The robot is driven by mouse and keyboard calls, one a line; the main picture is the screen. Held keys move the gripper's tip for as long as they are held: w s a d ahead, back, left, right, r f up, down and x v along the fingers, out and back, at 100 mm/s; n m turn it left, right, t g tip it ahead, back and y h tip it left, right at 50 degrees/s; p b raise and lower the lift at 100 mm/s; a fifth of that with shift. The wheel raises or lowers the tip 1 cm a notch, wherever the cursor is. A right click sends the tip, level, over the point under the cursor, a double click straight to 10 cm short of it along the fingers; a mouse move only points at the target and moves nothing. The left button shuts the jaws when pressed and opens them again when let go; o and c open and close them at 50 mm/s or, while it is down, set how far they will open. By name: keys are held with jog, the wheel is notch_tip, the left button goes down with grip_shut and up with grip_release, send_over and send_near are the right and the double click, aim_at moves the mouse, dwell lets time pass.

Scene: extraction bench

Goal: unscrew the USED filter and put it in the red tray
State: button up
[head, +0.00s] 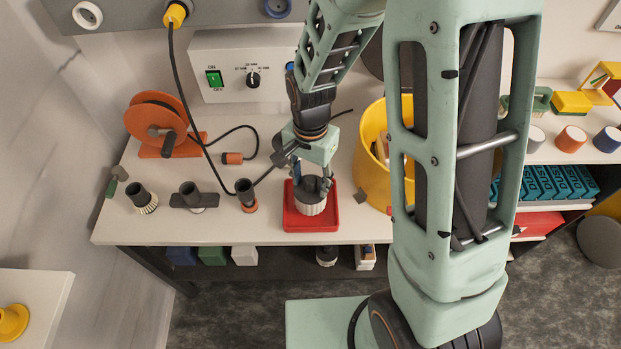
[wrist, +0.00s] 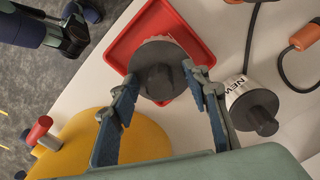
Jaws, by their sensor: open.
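A filter (head: 311,204) with a white ribbed body and dark top stands in the red tray (head: 290,220), and no label on it is readable. In the wrist view I see the filter's dark round cap and knob (wrist: 158,78) over the red tray (wrist: 125,40). My gripper (head: 312,183) is just above the filter. In the wrist view, the fingers of my gripper (wrist: 163,80) are open on either side of the cap; whether they touch it is unclear.
A yellow bin (head: 369,160) stands right of the tray. A dark cup-shaped fitting with an orange ring (head: 247,197) stands left of it. An orange cable reel (head: 155,122) and a grey control box (head: 240,70) are behind. My arm hides part of the bench.

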jog(key=shift+r, duration=0.1)
notch_tip(320, 180, up, 12)
dwell(0.5)
